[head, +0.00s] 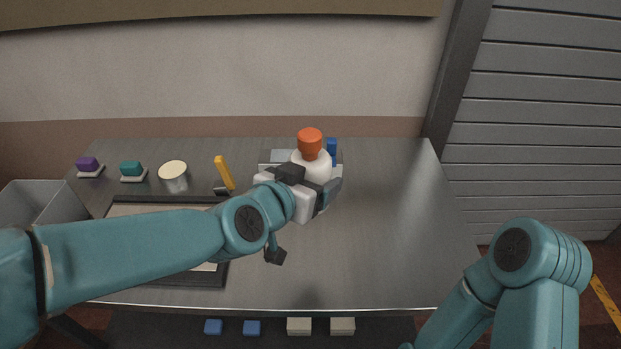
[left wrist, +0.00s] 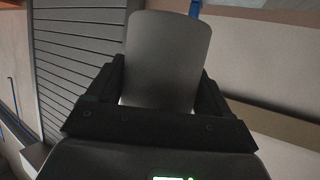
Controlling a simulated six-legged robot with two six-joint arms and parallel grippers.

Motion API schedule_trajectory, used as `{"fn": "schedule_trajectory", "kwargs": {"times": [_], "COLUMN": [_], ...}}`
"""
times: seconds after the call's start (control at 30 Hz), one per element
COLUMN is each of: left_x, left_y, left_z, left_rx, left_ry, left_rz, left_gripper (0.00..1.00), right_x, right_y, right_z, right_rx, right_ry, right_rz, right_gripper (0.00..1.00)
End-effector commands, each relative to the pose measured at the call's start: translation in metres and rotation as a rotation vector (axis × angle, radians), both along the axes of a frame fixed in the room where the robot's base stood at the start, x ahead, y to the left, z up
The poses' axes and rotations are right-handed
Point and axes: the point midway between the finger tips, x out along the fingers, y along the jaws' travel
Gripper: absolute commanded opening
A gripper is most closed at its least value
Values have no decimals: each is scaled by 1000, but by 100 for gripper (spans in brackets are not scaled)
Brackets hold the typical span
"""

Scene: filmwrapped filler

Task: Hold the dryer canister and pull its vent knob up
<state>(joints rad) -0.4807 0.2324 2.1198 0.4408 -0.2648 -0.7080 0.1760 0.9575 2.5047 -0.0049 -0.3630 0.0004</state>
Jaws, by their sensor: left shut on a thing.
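The dryer canister (head: 313,164) is a white cylinder with an orange vent knob (head: 309,140) on top, standing upright at the back middle of the table. My left gripper (head: 318,187) is shut around the canister's body from the front. In the left wrist view the canister (left wrist: 167,60) shows as a grey cylinder between the two black fingers of my left gripper (left wrist: 165,88); the knob cannot be made out there. The canister's lower part is hidden by my gripper in the head view. My right arm is at the lower right, but its gripper is out of view.
A grey fixture (head: 283,156) with a blue post (head: 331,147) stands behind the canister. A yellow lever (head: 225,172), a cream-topped can (head: 173,176), a teal button (head: 131,168) and a purple button (head: 88,164) line the back left. A dark-framed tray (head: 180,281) lies under my left arm. The table's right side is clear.

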Motion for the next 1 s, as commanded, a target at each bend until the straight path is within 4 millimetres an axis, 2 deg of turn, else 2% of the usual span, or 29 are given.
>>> {"fn": "schedule_trajectory", "kwargs": {"times": [0.17, 0.27, 0.5, 0.63, 0.77, 1.0], "left_x": [0, 0, 0, 0, 0, 0], "left_y": [0, 0, 0, 0, 0, 0], "left_z": [-26, -52, -131, -166, -181, -179], "left_rx": [-2, -2, 2, 5, 5, 5], "left_ry": [-3, -4, -6, -5, -5, -5], "left_rz": [1, 1, -2, -3, -2, -2], "left_gripper": [42, 42, 42, 42, 42, 42], "right_x": [0, 0, 0, 0, 0, 0], "right_y": [0, 0, 0, 0, 0, 0], "right_z": [-26, -51, -128, -162, -177, -175], "right_rx": [0, 0, 0, 0, 0, 0], "right_ry": [0, 0, 0, 0, 0, 0], "right_rz": [0, 0, 0, 0, 0, 0], "right_gripper": [43, 43, 43, 43, 43, 43]}}
